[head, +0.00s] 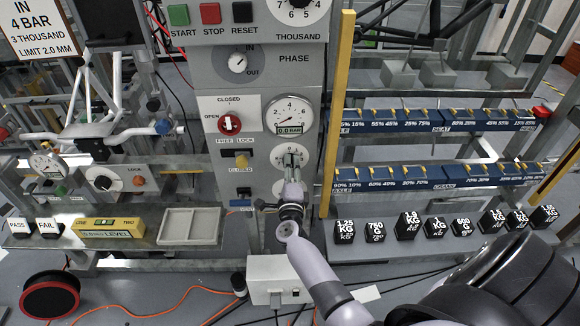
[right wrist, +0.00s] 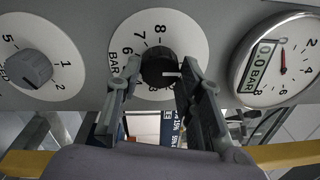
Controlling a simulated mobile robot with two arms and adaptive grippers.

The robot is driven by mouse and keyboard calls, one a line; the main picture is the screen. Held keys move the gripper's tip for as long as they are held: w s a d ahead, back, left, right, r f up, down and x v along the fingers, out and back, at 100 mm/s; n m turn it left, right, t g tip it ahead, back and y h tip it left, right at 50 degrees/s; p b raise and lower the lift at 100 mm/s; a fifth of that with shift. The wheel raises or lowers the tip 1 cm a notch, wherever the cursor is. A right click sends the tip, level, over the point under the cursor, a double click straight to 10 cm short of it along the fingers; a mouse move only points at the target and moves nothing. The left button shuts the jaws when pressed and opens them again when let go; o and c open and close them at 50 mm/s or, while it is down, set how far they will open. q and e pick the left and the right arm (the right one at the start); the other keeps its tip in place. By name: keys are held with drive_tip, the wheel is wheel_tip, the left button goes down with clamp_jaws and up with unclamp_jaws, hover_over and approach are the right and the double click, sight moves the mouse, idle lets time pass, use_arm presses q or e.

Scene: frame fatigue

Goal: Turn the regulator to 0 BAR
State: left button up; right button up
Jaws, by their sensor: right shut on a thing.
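The regulator is a black knob (right wrist: 158,66) on a round white dial (right wrist: 127,38) marked BAR, with 6, 7 and 8 showing in the right wrist view. A white line on the knob points right in that view; the numbers on that side are hidden. My right gripper (right wrist: 156,78) is shut on the knob, one finger on each side. My left gripper is not in view.
Another dial with a grey knob (right wrist: 30,68) lies beside the regulator. A yellow post (head: 337,120) stands close to the right of the panel. Black weights (head: 408,226) line the shelf at right.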

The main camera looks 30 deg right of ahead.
idle(0.3)
drive_tip(key=o, duration=1.2)
drive_tip(key=v, duration=1.2)
